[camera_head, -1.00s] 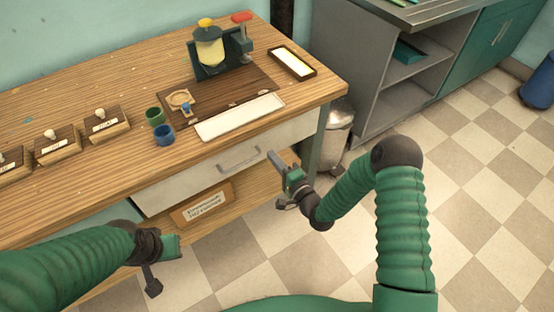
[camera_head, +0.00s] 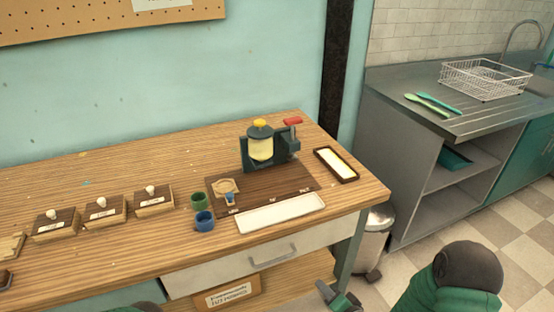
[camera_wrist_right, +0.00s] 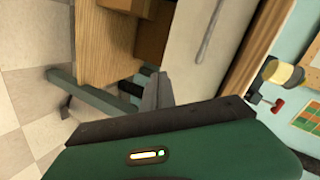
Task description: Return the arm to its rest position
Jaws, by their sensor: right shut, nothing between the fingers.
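My right gripper (camera_head: 338,297) shows at the bottom edge of the head view, in front of the table's drawer front and apart from everything. It is shut and empty. Its fingers also show in the right wrist view (camera_wrist_right: 155,92), with the table's leg and lower shelf beyond them. My right arm's green and dark elbow is at the bottom right of the head view.
The wooden table (camera_head: 120,262) holds a dispenser with a yellow jar (camera_head: 261,146), a white tray (camera_head: 280,213), a green cup (camera_head: 198,201), a blue cup (camera_head: 204,221) and several labelled wooden blocks. A bin (camera_head: 374,238) stands right of the table, beside a grey sink unit (camera_head: 400,170).

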